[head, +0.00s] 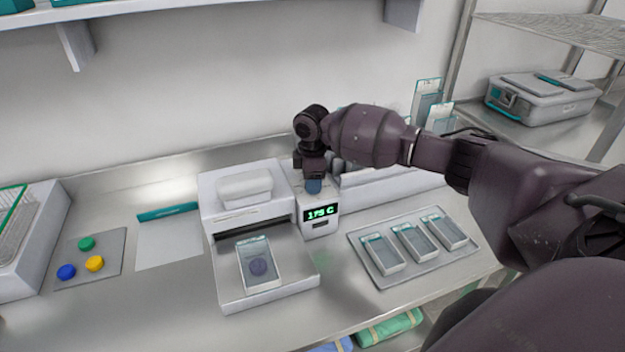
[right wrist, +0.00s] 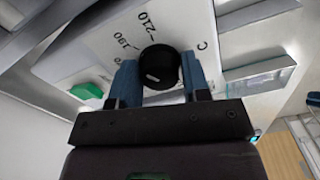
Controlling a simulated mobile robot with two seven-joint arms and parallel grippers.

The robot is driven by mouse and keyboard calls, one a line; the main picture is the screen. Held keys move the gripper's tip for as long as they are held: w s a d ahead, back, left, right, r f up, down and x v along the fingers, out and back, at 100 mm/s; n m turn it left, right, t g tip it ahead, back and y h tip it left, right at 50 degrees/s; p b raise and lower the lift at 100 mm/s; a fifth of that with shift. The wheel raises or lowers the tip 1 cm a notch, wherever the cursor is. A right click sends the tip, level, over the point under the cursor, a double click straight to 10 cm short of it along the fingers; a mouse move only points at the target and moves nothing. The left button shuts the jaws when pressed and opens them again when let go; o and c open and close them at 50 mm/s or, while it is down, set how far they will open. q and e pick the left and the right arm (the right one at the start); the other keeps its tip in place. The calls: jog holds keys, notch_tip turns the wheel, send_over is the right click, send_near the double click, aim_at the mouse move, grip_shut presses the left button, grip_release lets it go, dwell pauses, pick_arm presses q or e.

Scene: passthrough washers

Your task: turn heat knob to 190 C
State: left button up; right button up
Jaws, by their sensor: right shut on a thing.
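The heat knob (right wrist: 160,65) is black and round with a pale pointer line, on a white panel. The printed marks 190 and 210 and a letter C show around it in the right wrist view. My right gripper (right wrist: 160,78) is shut on the knob, a blue fingertip on each side. In the head view my right gripper (head: 314,186) reaches down to the top of the small white control unit (head: 320,227) and hides the knob. The unit's green display (head: 321,213) appears to read 175 C. My left gripper is not in view.
A white machine (head: 245,195) with an extended tray holding a pouch stands left of the unit. A tray (head: 385,275) with three pouches lies to the right. Coloured round pieces (head: 95,263) lie on a grey mat at left. A green button (right wrist: 86,90) is near the knob.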

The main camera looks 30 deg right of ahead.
dwell(0.5)
jog(key=o, duration=0.9)
pick_arm(q)
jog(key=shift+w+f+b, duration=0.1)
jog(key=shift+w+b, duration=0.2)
jog(key=shift+b, duration=0.2)
pick_arm(e)
notch_tip(320, 180, up, 11)
jog(key=shift+f, duration=0.1)
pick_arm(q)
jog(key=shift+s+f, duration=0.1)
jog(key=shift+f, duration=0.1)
pick_arm(e)
jog(key=shift+s, duration=0.1)
